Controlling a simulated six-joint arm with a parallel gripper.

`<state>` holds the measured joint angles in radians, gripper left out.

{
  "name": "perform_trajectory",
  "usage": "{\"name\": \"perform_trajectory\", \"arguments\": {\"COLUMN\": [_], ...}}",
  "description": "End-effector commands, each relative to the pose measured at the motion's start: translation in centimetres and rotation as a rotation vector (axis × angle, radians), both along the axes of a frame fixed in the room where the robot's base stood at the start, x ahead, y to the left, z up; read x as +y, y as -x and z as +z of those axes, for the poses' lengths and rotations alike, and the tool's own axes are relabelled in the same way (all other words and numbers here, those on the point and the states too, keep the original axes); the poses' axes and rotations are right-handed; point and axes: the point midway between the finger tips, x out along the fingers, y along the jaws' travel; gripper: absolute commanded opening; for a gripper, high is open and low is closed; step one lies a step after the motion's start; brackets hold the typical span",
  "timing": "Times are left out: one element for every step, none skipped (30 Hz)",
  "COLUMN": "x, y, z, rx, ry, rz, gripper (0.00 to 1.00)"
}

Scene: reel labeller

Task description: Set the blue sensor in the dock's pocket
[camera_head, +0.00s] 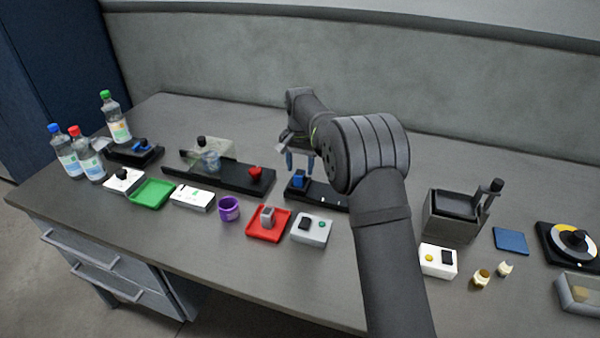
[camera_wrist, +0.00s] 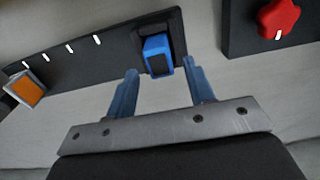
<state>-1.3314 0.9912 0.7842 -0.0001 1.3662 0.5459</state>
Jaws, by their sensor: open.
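The blue sensor (camera_head: 299,179), a small block with a dark face, sits at the left end of a black bar-shaped dock (camera_head: 328,195) in the head view. In the wrist view the sensor (camera_wrist: 157,47) stands at a dark raised square frame on the dock (camera_wrist: 100,58); how deep it sits in the frame is hard to tell. My gripper (camera_head: 300,164) is open just above the sensor. In the wrist view its two blue fingers (camera_wrist: 160,68) stand apart on either side of the sensor's near end, with no clear contact. Part of the dock is hidden behind my arm in the head view.
A black base with a red knob (camera_head: 255,173) lies left of the dock. In front are a red tray (camera_head: 284,228) and a grey switch box (camera_head: 312,229). An orange-faced piece (camera_wrist: 25,88) is at the dock's far end. A grey box with a lever (camera_head: 452,216) stands right.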

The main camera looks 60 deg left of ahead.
Motion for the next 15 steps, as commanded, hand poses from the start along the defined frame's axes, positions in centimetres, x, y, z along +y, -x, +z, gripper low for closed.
{"name": "perform_trajectory", "arguments": {"x": [0.1,0.1,0.1,0.1,0.1,0.1,0.1,0.1,0.0,0.1,0.0,0.0,0.0,0.0,0.0], "y": [0.0,0.0,0.0,0.0,0.0,0.0,0.0,0.0,0.0,0.0,0.0,0.0,0.0,0.0,0.0], "z": [1.3,2.0,2.9,3.5,4.2,5.0,5.5,6.1,6.7,7.1,7.5,7.9,8.2,8.4,8.6], "rx": [-0.001,-0.001,-0.001,-0.001,-0.001,-0.001,-0.001,-0.001,-0.001,-0.001,-0.001,0.0,0.0,-0.001,0.0], "ry": [-0.005,-0.004,-0.005,-0.004,-0.004,-0.004,-0.004,-0.004,-0.002,-0.004,-0.002,-0.001,-0.001,-0.002,-0.001], "rz": [0.0,0.0,0.0,0.0,0.0,0.0,0.0,0.0,0.0,0.0,0.0,0.0,0.0,0.0,0.0], "gripper": [0.49,0.49,0.49,0.49,0.49,0.49,0.49,0.49,0.49,0.49,0.49,0.49,0.49,0.49,0.49]}}
